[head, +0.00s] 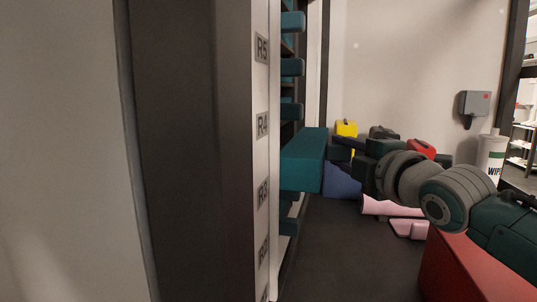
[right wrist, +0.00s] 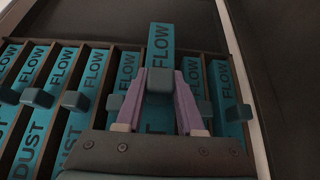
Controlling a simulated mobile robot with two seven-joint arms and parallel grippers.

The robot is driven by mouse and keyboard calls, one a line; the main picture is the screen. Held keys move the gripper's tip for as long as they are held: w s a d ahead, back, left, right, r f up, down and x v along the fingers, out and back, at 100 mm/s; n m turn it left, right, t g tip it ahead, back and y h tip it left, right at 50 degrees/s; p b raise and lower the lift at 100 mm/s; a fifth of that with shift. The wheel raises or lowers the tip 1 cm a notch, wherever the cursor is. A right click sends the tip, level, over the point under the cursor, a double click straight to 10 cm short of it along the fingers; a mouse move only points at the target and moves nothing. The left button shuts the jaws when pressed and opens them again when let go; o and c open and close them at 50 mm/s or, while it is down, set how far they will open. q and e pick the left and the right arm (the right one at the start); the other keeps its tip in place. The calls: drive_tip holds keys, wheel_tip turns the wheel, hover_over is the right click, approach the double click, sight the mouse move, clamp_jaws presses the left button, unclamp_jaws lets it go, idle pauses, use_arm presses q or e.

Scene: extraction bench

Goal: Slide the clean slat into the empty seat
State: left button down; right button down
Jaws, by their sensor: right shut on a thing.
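A teal slat (head: 303,160) stands well out from the front of the rack (head: 262,160), between the R4 and R3 labels. My right gripper (head: 338,150) is at its outer end. In the right wrist view the slat (right wrist: 160,42) reads FLOW, and the purple fingers of my right gripper (right wrist: 160,100) are shut on its dark grip block (right wrist: 160,80). The slat's far end is hidden by the rack's side in the head view. Whether it is clean, and which seat is empty, I cannot tell. My left gripper is not in view.
Other teal slats (head: 292,67) with grips sit in the rack above and below; neighbours (right wrist: 93,80) read FLOW or DUST. Behind my arm are a yellow case (head: 346,128), a red case (head: 421,147), a pink item (head: 385,207) and a wipes tub (head: 491,155).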

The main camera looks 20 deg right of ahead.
drive_tip(key=shift+w+a+f+b, duration=0.1)
drive_tip(key=shift+w+a+b, duration=0.5)
drive_tip(key=shift+w+a, duration=0.35)
drive_tip(key=shift+w+a+b, duration=0.55)
drive_tip(key=shift+w+a, duration=0.1)
drive_tip(key=shift+a, duration=0.5)
drive_tip(key=shift+w+a+b, duration=0.25)
drive_tip(key=shift+w+a, duration=0.25)
drive_tip(key=shift+a, duration=0.2)
drive_tip(key=shift+w+a+b, duration=0.2)
drive_tip(key=shift+w+a, duration=0.3)
drive_tip(key=shift+a, duration=0.15)
drive_tip(key=shift+f, duration=0.1)
drive_tip(key=shift+c, duration=2.2)
unclamp_jaws()
